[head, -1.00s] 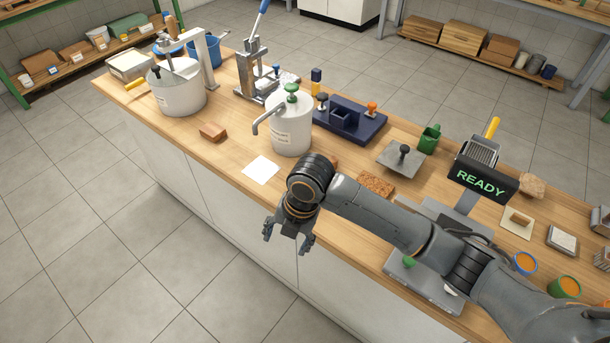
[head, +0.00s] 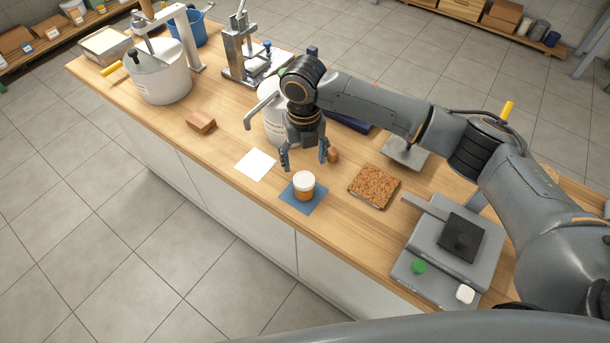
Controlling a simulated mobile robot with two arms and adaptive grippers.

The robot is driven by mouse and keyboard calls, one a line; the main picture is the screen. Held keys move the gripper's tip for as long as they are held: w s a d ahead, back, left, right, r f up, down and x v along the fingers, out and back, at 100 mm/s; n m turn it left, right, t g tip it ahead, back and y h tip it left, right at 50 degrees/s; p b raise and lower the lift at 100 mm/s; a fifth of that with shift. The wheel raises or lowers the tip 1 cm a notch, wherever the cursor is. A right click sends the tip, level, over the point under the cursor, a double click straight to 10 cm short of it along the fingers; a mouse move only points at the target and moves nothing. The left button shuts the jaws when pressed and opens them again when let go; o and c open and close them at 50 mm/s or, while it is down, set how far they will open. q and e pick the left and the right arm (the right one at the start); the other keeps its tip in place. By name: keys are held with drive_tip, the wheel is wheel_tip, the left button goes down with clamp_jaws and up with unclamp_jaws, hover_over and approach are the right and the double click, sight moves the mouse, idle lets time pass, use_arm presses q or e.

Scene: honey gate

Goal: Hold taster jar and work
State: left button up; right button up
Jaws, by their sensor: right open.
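A small jar (head: 303,187) with a white lid and amber contents stands upright on a blue mat (head: 287,201) near the counter's front edge. My right gripper (head: 304,164) is open and points down, a little above and behind the jar. Its two fingers are apart with nothing between them. The fingers do not appear to touch the jar. My left gripper is out of view.
A white paper (head: 256,164) lies left of the mat and a brown cork-like slab (head: 374,187) lies right of it. A white tank (head: 270,126) with a spout stands behind my gripper. A grey device (head: 440,258) with green and white buttons stands at the right.

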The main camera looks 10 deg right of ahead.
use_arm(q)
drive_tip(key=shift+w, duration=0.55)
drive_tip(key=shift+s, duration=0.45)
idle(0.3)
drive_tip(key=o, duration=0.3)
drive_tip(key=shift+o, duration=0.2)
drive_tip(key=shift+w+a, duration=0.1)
